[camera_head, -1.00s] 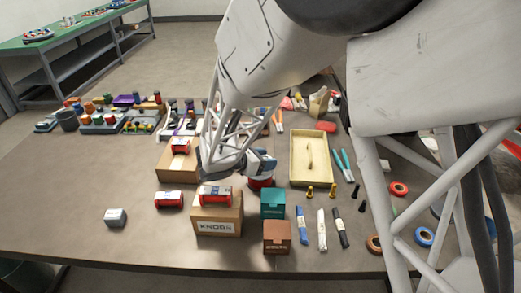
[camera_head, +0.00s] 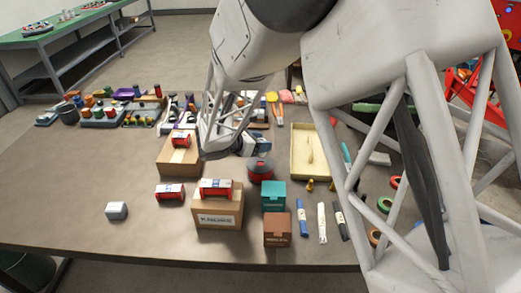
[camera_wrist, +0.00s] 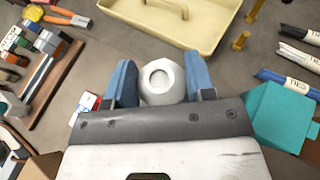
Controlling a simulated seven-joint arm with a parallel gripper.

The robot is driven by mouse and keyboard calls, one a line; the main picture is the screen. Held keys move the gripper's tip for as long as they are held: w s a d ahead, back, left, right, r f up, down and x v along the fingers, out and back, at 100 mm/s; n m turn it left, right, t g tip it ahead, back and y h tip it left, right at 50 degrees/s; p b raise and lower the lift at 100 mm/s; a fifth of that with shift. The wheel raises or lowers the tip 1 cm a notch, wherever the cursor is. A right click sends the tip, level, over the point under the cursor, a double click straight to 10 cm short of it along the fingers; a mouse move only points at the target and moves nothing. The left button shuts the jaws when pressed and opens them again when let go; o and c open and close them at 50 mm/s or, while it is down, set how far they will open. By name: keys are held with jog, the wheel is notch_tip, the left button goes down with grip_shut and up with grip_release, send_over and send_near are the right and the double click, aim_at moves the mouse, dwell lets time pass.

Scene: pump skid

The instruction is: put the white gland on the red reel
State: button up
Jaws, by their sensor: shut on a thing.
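My gripper (camera_wrist: 162,82) is shut on the white gland (camera_wrist: 163,78), a rounded white piece with a round hole, held between the two blue fingers in the wrist view. I cannot make out the reel in the wrist view.
The teal box (camera_head: 273,193), a brown box (camera_head: 277,230) and the KNOBS carton (camera_head: 219,211) stand in front. Another carton (camera_head: 174,162) is at left.

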jog(key=shift+f, duration=1.6)
jog(key=shift+f, duration=0.1)
jog(key=o, duration=0.9)
jog(key=shift+v, duration=6.05)
jog(key=shift+d, duration=0.1)
